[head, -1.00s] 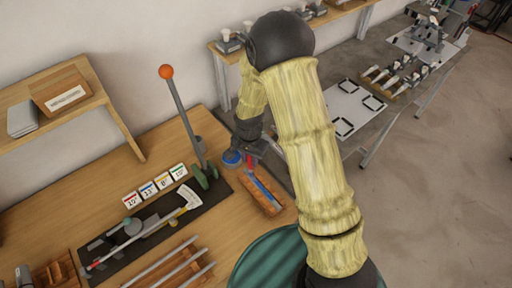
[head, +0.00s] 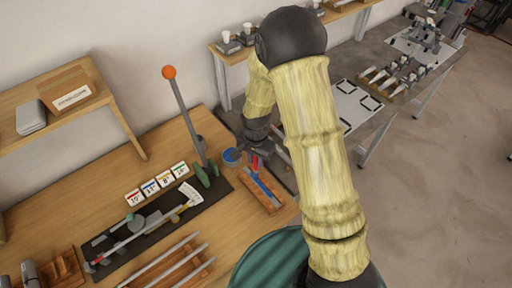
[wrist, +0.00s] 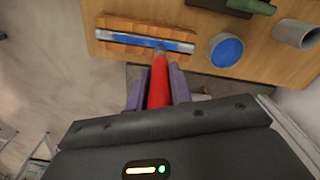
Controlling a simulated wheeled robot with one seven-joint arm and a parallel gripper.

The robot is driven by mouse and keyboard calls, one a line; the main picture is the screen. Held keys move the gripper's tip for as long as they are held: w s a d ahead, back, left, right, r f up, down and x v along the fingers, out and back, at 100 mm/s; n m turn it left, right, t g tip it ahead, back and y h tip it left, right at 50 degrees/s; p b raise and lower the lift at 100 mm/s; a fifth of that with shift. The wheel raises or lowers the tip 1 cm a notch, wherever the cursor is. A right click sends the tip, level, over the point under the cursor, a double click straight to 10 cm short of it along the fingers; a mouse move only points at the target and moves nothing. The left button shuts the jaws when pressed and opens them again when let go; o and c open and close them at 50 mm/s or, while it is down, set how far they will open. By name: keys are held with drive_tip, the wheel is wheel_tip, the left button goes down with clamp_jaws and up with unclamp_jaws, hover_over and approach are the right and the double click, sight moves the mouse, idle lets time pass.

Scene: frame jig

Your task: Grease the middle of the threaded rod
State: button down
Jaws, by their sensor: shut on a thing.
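My gripper (head: 257,153) is shut on a red-handled tool (wrist: 158,84), which also shows as a small red piece in the head view (head: 254,164). In the wrist view, its grey tip reaches the near edge of the rod (wrist: 108,35); I cannot tell whether it touches. The rod lies in a wooden cradle (wrist: 118,22), also in the head view (head: 262,200). The rod is blue along its middle and silvery at both ends. A round pot with blue contents (wrist: 226,50) stands right of the cradle in the wrist view; the head view shows it too (head: 232,157).
A lever with an orange knob (head: 169,72) rises behind the cradle. A dark mat (head: 120,255) with a metal tool and several numbered cards lie to the left. Rods on a wooden rack (head: 190,272) are nearer.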

drive_tip(key=shift+w+r, duration=0.15)
drive_tip(key=shift+r, duration=0.5)
wheel_tip(320, 180, up, 2)
drive_tip(key=shift+r+p, duration=0.2)
drive_tip(key=shift+p, duration=0.9)
drive_tip(key=shift+r+p, duration=0.45)
drive_tip(key=shift+r, duration=0.15)
drive_tip(key=shift+s+a+r, duration=0.1)
drive_tip(key=shift+s+r, duration=0.1)
drive_tip(key=shift+r, duration=0.05)
drive_tip(key=shift+w, duration=0.1)
